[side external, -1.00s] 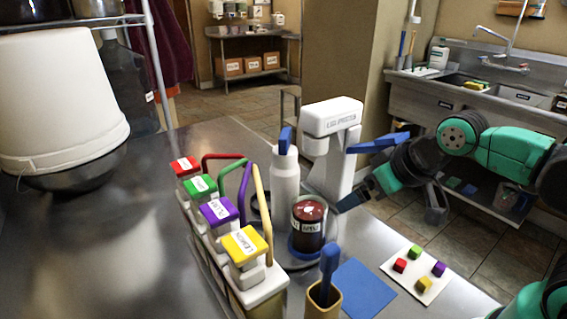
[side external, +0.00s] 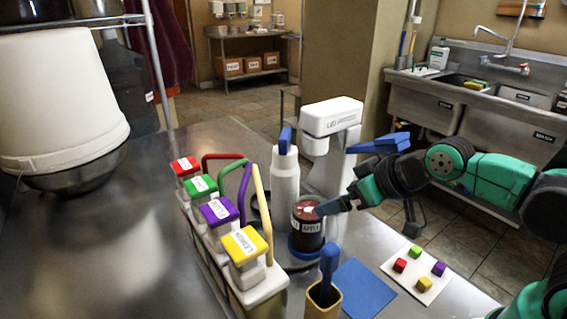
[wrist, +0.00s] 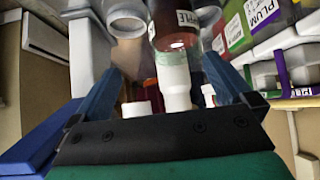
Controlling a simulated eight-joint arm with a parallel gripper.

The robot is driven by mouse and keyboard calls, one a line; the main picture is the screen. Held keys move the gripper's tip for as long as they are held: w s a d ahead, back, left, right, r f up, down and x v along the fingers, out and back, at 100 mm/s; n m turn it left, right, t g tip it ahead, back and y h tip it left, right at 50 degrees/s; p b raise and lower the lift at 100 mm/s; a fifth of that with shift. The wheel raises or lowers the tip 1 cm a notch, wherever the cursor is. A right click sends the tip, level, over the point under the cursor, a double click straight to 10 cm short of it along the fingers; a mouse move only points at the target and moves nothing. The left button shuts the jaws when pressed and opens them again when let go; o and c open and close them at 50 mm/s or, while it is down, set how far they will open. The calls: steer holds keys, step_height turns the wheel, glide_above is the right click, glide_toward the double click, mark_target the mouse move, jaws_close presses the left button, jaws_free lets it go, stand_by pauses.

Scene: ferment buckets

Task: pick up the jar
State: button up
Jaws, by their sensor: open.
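The jar (side external: 307,226) is dark red-brown with a white APPLE label. It stands upright on a round blue base beneath the white press. In the wrist view the jar (wrist: 172,25) shows at the top, between the lines of the two blue fingers. My gripper (side external: 322,209) is open, with its fingertips at the right side of the jar's upper part in the side view. I cannot tell whether a finger touches it. In the wrist view my gripper (wrist: 165,72) has a white cylindrical part between its fingers, seen in front of the jar.
The white press (side external: 332,118) and a white bottle (side external: 285,174) stand close behind the jar. A rack of dispensers with coloured lids (side external: 243,245) is to the left. A tan holder (side external: 322,305) with a blue-handled tool stands in front. A blue mat (side external: 368,287) lies right.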

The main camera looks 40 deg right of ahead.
mark_target(297, 205)
steer(key=shift+n+t+y, duration=0.4)
steer(key=shift+t+y, duration=0.1)
steer(key=shift+t, duration=0.2)
steer(key=shift+a+x, duration=0.25)
steer(key=shift+x, duration=0.85)
steer(key=shift+a+x, duration=0.3)
steer(key=shift+x, duration=0.85)
steer(key=shift+a+x, duration=0.25)
steer(key=shift+x, duration=0.85)
steer(key=shift+r, duration=0.15)
jaws_close()
